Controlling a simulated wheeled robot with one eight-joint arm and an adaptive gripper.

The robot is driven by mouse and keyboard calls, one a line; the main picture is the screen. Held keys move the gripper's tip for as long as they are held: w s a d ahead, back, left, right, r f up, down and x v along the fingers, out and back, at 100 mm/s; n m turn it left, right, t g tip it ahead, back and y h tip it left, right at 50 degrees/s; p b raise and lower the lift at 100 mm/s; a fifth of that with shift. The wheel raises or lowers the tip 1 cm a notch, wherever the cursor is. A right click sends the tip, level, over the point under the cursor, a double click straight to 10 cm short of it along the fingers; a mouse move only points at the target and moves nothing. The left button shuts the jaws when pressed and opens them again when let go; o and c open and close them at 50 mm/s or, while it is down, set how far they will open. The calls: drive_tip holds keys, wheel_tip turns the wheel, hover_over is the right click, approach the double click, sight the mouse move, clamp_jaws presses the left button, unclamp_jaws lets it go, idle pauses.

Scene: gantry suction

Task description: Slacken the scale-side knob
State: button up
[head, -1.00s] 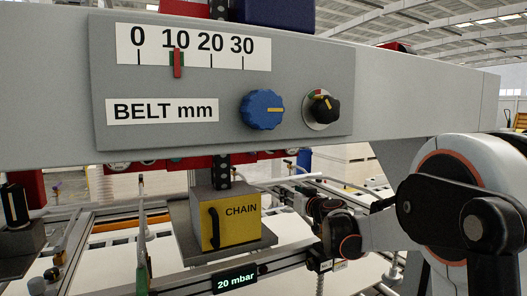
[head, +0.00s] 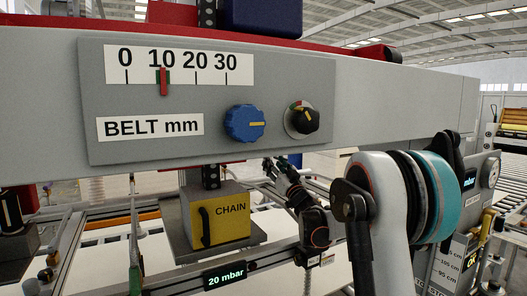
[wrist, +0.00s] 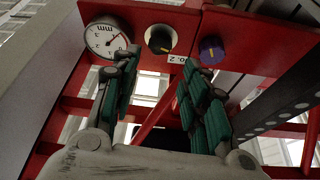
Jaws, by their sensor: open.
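In the head view, a grey panel (head: 90,140) carries a BELT mm scale (head: 180,66) with a red pointer near 10. My gripper (head: 275,165) is below the panel, apart from both knobs. In the wrist view my gripper (wrist: 162,68) is open and empty. Beyond its fingers, a red beam carries a round mm gauge (wrist: 106,38), a black knob (wrist: 160,38) and a blue knob (wrist: 211,50).
A yellow CHAIN box (head: 220,218) hangs below the beam, left of my gripper. A rail with a 20 mbar display (head: 225,276) runs in front. A red frame (wrist: 262,40) and a dark perforated bar (wrist: 285,95) stand close to my fingers in the wrist view.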

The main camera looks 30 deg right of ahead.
drive_tip(key=x, duration=0.9)
drive_tip(key=shift+w+r, duration=0.15)
drive_tip(key=shift+w, duration=0.2)
drive_tip(key=c, duration=0.8)
